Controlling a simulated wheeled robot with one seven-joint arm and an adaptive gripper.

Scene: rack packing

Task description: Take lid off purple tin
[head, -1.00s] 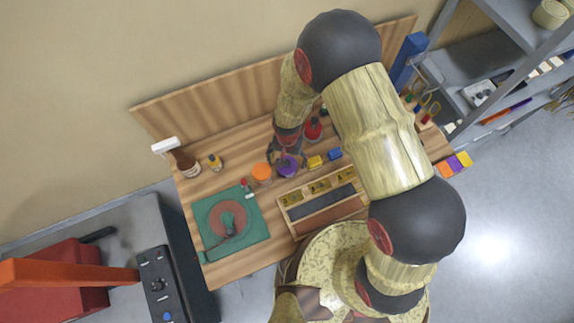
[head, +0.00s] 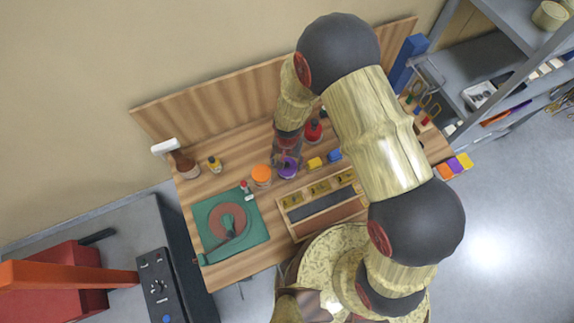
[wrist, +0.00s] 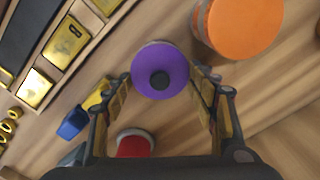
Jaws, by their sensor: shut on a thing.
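The purple tin's lid (wrist: 160,70) is round and purple with a dark knob in the middle. It sits between my gripper's fingertips (wrist: 160,88) in the wrist view, one finger on each side. In the head view the purple lid (head: 288,167) shows just below my gripper (head: 284,157), on the workbench beside the orange-topped tin. My gripper is shut on the lid. The tin's body is mostly hidden under the lid, and I cannot tell whether the lid is apart from it.
An orange-lidded tin (head: 261,174) stands close to the left. A red-topped bottle (head: 314,129) and yellow (head: 315,162) and blue (head: 334,155) blocks are to the right. A wooden tray with compartments (head: 327,215) lies in front, and a green mat (head: 249,207) lies at left.

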